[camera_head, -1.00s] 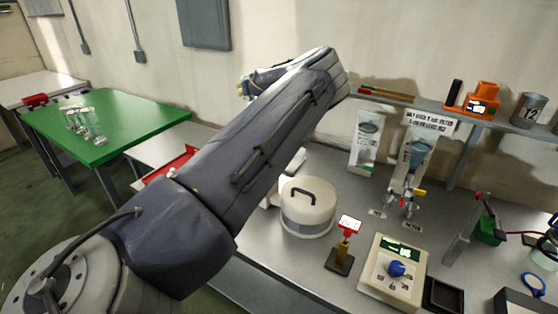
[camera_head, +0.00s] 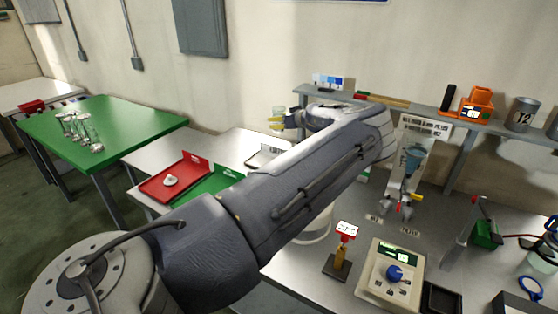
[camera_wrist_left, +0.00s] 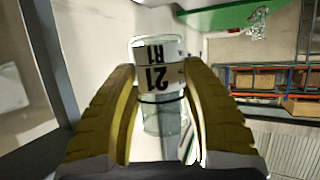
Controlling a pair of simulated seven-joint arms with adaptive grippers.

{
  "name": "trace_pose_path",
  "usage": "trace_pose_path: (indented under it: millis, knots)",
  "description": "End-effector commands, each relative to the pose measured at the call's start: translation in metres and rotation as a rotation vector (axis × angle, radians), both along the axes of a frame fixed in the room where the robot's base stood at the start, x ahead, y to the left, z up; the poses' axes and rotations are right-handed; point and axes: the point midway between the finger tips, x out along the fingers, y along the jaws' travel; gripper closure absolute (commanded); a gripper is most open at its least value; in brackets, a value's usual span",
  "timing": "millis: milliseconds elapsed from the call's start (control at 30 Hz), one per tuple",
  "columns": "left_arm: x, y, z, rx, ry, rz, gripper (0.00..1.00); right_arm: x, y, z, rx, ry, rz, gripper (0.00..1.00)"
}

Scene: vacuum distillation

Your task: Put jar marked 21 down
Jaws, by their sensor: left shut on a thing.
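The jar marked 21 (camera_wrist_left: 157,82) is a clear glass jar with a white label, whose dark marking appears upside down in the left wrist view. It sits between the yellow fingers of my left gripper (camera_head: 284,122), which is shut on it. In the head view the small jar (camera_head: 279,112) shows just above the fingers, held over the area behind the pale side bench (camera_head: 150,152). My arm crosses the middle of the head view and hides part of the main bench. My right gripper is not in view.
A red tray (camera_head: 158,191) holding a small pale object, a green tray (camera_head: 193,195) and a pale tray (camera_head: 256,164) sit on the side bench. A green table (camera_head: 130,118) bears several glass jars. A white round lidded pot (camera_head: 318,228) is partly behind my arm.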

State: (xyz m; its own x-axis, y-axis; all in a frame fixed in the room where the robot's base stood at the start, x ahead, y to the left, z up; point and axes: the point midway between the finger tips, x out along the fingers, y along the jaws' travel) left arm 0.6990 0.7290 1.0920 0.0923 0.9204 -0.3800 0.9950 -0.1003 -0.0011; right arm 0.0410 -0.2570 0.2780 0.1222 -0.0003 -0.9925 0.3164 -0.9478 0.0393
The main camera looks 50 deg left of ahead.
Motion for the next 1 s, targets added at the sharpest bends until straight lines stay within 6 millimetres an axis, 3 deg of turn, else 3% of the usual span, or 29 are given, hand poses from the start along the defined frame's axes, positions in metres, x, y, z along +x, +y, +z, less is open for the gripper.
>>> trace_pose_path:
  millis: [300,500,867,1000]
  knots:
    - [0.0,0.0,-0.074,0.001,0.002,-0.003,0.93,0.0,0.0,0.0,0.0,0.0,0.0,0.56]
    - [0.0,0.001,-0.11,0.001,0.001,-0.003,0.93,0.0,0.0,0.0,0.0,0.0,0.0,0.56]
    - [0.001,0.001,-0.134,0.001,-0.001,-0.002,0.93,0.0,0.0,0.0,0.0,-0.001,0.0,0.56]
    - [0.0,0.001,-0.151,0.001,0.001,-0.002,0.93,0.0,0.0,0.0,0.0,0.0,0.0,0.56]
